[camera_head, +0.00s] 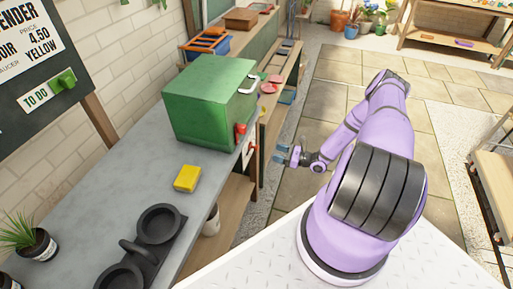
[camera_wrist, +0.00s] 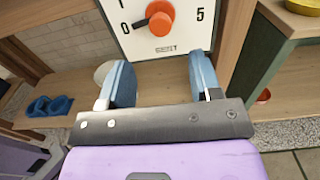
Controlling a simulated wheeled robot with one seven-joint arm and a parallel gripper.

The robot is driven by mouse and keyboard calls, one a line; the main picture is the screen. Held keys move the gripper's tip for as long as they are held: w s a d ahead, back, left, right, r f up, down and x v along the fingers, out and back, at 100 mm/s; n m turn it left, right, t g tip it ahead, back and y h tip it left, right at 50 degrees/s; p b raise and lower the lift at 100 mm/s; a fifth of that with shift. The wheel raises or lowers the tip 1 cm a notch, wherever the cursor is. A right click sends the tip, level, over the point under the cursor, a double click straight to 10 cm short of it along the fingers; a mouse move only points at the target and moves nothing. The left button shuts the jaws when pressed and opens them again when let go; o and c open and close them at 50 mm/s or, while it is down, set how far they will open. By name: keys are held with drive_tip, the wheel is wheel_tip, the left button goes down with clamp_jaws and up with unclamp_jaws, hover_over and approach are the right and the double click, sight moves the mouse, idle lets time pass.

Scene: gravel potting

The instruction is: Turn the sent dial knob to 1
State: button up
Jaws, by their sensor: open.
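The sent dial knob (camera_wrist: 160,22) is orange-red and round, on a white panel (camera_wrist: 185,42) with a "SENT" label below it. Its black pointer points left, close to the 0 mark and below the 1. The 5 is on the right. In the head view, the white panel (camera_head: 248,152) shows at the counter's edge beneath the green box. My gripper (camera_wrist: 160,78) is open and empty, its two blue fingers apart just below the dial in the wrist picture and not touching the knob. It also shows in the head view (camera_head: 283,154), right of the panel.
A green box (camera_head: 208,100) stands on the grey counter (camera_head: 110,175), with a yellow block (camera_head: 187,178) and a black double holder (camera_head: 140,245) nearer. Blue objects (camera_wrist: 50,105) lie on a wooden shelf. The paved floor right of the counter is clear.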

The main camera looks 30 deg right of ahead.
sight(257, 147)
drive_tip(key=x, duration=1)
drive_tip(key=shift+w+a, duration=0.15)
drive_tip(key=c, duration=0.9)
